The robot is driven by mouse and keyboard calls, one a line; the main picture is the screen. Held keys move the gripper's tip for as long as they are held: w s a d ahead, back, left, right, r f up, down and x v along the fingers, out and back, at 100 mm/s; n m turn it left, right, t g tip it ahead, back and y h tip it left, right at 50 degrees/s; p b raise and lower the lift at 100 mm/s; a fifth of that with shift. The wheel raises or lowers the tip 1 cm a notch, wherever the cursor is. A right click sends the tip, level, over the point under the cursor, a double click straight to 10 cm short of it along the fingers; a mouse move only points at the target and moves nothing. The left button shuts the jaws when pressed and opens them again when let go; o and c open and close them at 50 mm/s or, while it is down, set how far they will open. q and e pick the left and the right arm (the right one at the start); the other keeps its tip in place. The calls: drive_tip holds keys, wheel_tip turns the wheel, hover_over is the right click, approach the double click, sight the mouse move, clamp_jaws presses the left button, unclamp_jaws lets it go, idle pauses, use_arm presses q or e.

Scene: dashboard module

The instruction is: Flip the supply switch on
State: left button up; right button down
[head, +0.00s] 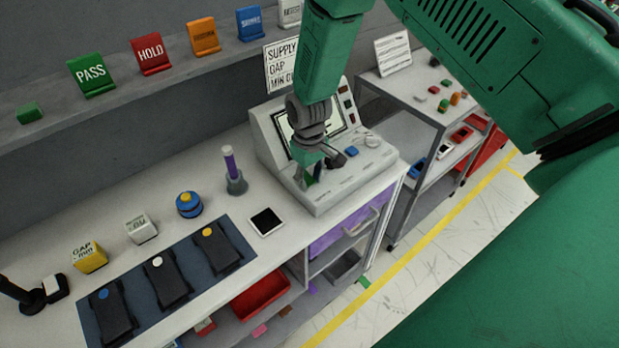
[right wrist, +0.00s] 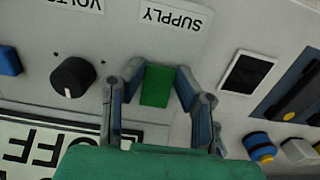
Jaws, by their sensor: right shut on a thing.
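The supply switch is a green block (right wrist: 157,86) on the light grey face of the console (head: 345,190), beside the label SUPPLY (right wrist: 171,15), which reads upside down in the right wrist view. My right gripper (right wrist: 152,82) has one finger on each side of the green switch and is shut on it. In the head view my right gripper (head: 318,160) reaches down to the console's left part and mostly hides the switch. The console's screen (right wrist: 50,150) shows the word OFF, upside down in the right wrist view. My left gripper is not in view.
A black knob (right wrist: 73,77) and a blue button (right wrist: 9,61) sit on the same panel. A dark square tile (head: 266,222), a blue mat (head: 95,311) with several black devices, and a purple-topped holder (head: 231,165) are left of the console. A cart (head: 405,95) stands behind right.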

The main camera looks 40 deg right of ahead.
drive_tip(key=shift+w+g+b, duration=0.15)
drive_tip(key=shift+g+b, duration=0.15)
drive_tip(key=shift+g, duration=0.4)
drive_tip(key=shift+w+g+b, duration=0.15)
drive_tip(key=shift+g+b, duration=0.65)
drive_tip(key=shift+g, duration=0.2)
drive_tip(key=shift+r+g, duration=0.2)
drive_tip(key=shift+g, duration=0.2)
drive_tip(key=c, duration=1.2)
unclamp_jaws()
drive_tip(key=shift+w, duration=0.1)
drive_tip(key=shift+w+r, duration=0.1)
drive_tip(key=shift+r, duration=0.2)
drive_tip(key=v, duration=1.1)
drive_tip(key=shift+w+a+r, duration=0.15)
drive_tip(key=shift+a, duration=0.05)
